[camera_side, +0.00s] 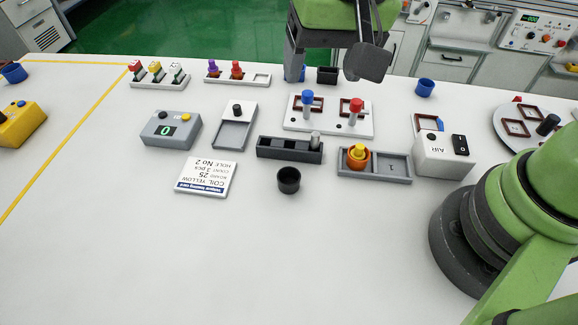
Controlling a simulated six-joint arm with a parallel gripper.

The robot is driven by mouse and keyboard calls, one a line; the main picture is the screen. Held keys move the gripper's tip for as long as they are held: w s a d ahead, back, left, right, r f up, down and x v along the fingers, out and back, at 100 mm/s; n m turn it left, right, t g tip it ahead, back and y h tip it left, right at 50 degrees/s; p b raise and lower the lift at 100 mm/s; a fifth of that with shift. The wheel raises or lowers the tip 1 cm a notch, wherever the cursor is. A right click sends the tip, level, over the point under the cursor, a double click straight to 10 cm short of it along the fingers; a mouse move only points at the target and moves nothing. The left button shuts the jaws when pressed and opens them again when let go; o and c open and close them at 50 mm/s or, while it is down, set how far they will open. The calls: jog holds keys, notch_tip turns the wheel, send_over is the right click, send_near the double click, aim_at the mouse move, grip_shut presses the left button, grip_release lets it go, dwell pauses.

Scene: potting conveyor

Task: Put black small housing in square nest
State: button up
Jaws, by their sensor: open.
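A small black box-shaped housing (327,76) stands at the back of the white table. My gripper (330,70) is open above the back of the table, and in this view the housing shows between its two fingers. I cannot tell how far above or around the housing the fingers are. A black round cup (288,180) stands upright near the middle of the table. A grey two-part tray (376,178) has an orange round cup with a yellow piece in its left part. Its right part, a square recess (396,167), is empty.
A white board (330,127) carries a blue and a red peg. Blue cups stand beside my gripper's left finger and at the right (425,88). A dark grey slotted block (289,151) and a white box (443,157) flank the tray. The front table is clear.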

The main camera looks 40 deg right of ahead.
jog(key=g+h, duration=0.1)
send_near(289, 183)
jog(key=shift+w+a+f, duration=0.1)
jog(key=shift+w+f, duration=0.05)
jog(key=shift+f, duration=0.25)
jog(key=shift+w+a+f, duration=0.15)
jog(key=shift+f, duration=0.25)
jog(key=f, duration=0.6)
jog(key=shift+w+d, duration=0.15)
jog(key=shift+d, duration=0.15)
jog(key=shift+r, duration=0.1)
jog(key=c, duration=1.1)
jog(key=shift+o, duration=0.2)
